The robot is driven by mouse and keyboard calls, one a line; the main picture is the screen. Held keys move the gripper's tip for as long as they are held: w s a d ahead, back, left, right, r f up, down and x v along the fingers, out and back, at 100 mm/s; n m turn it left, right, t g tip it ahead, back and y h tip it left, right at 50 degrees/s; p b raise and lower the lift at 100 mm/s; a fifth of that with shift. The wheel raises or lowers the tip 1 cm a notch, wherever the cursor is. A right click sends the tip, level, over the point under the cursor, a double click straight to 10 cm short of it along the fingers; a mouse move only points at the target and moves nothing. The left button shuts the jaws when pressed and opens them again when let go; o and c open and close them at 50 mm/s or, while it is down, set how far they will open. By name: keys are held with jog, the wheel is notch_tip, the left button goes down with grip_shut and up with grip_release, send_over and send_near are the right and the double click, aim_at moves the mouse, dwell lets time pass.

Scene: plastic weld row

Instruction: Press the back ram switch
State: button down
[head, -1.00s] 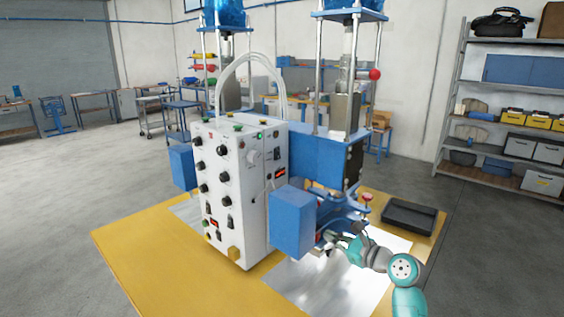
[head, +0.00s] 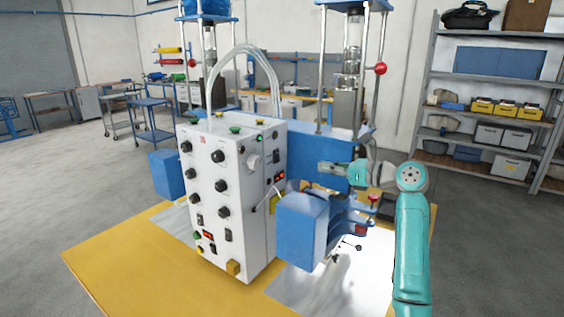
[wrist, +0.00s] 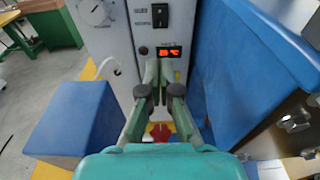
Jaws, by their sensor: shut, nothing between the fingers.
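The white control box (head: 230,200) stands on the yellow-edged platform. A black rocker switch (wrist: 160,12) is on its side face, with small labels beside it that I cannot read; it also shows in the head view (head: 277,156). I cannot tell from the labels whether it is the back ram one. Below it is a lit red display (wrist: 169,52), with a small dark round part (wrist: 143,50) to its left. My gripper (wrist: 160,66) is shut and empty. Its tips appear just below the display, below the switch in the picture; contact with the panel cannot be told.
Blue blocks flank the box side: one at left (wrist: 72,118) and a large one at right (wrist: 255,65) in the wrist view. A loose white cable (wrist: 110,68) hangs at the left. More rocker switches (head: 228,235) and knobs are on the front face. A red knob (wrist: 160,131) sits below.

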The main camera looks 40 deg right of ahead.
aim_at(278, 161)
jog(key=shift+w+a, duration=0.1)
jog(key=x, duration=1.3)
jog(key=shift+w+a+f, duration=0.1)
jog(key=shift+w, duration=0.25)
